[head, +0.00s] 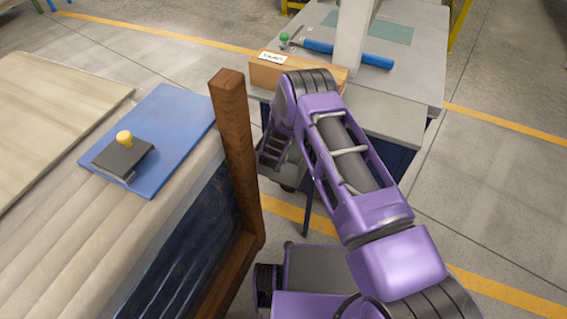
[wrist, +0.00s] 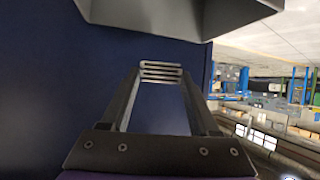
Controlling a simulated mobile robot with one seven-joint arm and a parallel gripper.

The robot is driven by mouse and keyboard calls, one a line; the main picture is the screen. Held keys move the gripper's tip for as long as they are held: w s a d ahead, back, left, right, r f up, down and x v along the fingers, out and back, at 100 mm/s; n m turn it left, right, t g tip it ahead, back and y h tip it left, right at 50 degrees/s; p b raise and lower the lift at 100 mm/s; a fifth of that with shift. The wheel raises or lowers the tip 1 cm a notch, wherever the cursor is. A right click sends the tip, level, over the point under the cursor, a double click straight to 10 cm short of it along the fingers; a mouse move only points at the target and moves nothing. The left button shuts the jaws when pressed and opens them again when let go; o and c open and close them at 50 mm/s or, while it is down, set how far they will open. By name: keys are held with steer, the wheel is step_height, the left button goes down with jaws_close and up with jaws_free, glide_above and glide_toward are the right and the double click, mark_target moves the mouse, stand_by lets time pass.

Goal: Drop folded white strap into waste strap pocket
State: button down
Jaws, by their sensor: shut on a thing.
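My gripper (wrist: 160,80) is shut on the folded white strap (wrist: 161,72), which shows as a small stack of pale layers between the fingertips in the wrist view. A dark navy surface (wrist: 80,100) lies beyond the strap and fills much of that view. I cannot tell whether they touch. In the head view my gripper is partly hidden by my arm, beside the grey table, and the strap cannot be made out. I cannot identify the waste strap pocket for sure in either view.
The grey table (head: 415,75) bears a tan box (head: 300,75) with a white label and a blue roll (head: 348,53). At left, a bench with a wooden post (head: 236,150) bears a blue board (head: 175,130) and a dark block (head: 123,158) with a yellow knob.

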steer(key=shift+f, duration=0.2)
steer(key=shift+c, duration=0.2)
jaws_free()
step_height(320, 180, up, 10)
steer(key=p, duration=0.1)
steer(key=shift+p, duration=0.35)
